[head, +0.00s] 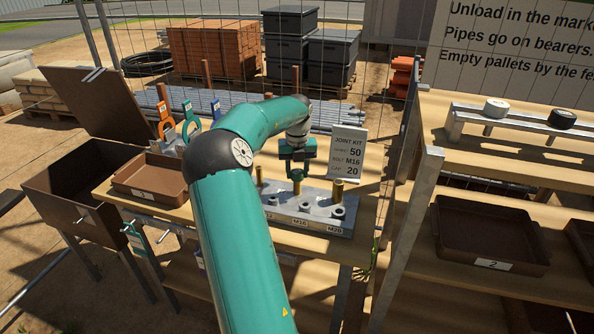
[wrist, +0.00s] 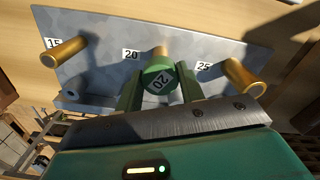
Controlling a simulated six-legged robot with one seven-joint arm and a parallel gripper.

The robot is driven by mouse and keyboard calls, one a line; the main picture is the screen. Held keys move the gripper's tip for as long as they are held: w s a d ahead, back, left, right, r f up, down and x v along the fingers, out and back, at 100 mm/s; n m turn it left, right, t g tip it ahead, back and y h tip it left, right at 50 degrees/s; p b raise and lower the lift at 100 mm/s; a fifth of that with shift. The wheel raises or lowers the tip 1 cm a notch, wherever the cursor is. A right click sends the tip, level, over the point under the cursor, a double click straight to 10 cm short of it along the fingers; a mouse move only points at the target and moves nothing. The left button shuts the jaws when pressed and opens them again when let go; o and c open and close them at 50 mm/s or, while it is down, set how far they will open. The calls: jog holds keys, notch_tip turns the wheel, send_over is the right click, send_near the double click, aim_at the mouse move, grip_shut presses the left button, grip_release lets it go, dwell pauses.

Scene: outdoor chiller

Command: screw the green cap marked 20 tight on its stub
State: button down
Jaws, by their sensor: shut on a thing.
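The green cap (wrist: 158,80) marked 20 shows in the wrist view between the two green fingers of my gripper (wrist: 160,92). My gripper is shut on it. The cap sits at the end of the middle brass stub (wrist: 157,52), beside the label 20 on the grey plate (wrist: 100,60). In the head view my gripper (head: 297,172) points down over the middle stub of the grey block (head: 315,222). How far the cap is down its thread cannot be told.
Bare brass stubs marked 15 (wrist: 64,50) and 25 (wrist: 240,76) stand on either side. A sign (head: 347,152) reads gasket 50, bolt M16, cap 20. Brown trays (head: 150,178) and (head: 488,237) lie left and right. Orange, teal and blue tools (head: 188,122) stand behind the left tray.

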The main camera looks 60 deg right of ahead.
jog(key=m, duration=0.3)
jog(key=shift+f, duration=0.1)
jog(key=c, duration=0.8)
grip_release()
jog(key=shift+o, duration=0.4)
